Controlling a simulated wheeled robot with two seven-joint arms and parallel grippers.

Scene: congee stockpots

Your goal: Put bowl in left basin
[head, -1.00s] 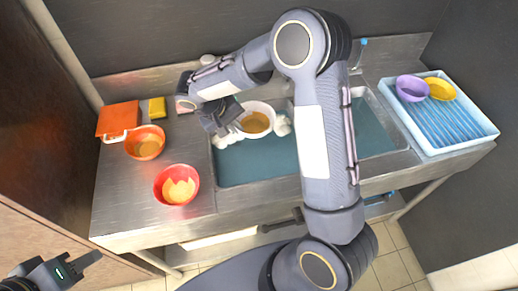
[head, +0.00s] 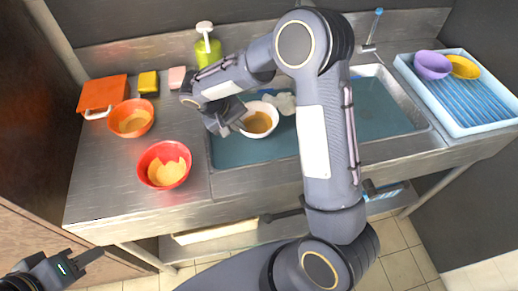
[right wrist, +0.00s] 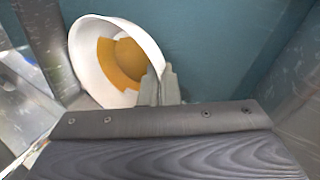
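A white bowl (head: 259,121) with an orange-brown inside is over the left basin (head: 235,155) of the steel sink. My right gripper (head: 226,122) is at the bowl's left side in the head view. In the right wrist view its fingers (right wrist: 160,86) are closed on the rim of the tilted white bowl (right wrist: 88,58). Blue-green water or basin floor lies behind it; I cannot tell whether the bowl touches it. The right basin (head: 375,110) is partly hidden by my right arm. My left gripper (head: 82,263) is at the lower left, away from the sink, its opening unclear.
Orange (head: 132,118) and red (head: 164,165) bowls stand on the left counter. Behind are an orange board (head: 102,92), yellow sponge (head: 148,82), pink block (head: 177,77) and green bottle (head: 207,50). A blue rack (head: 460,100) holds purple and yellow bowls. White foam (head: 284,103) is beside the white bowl.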

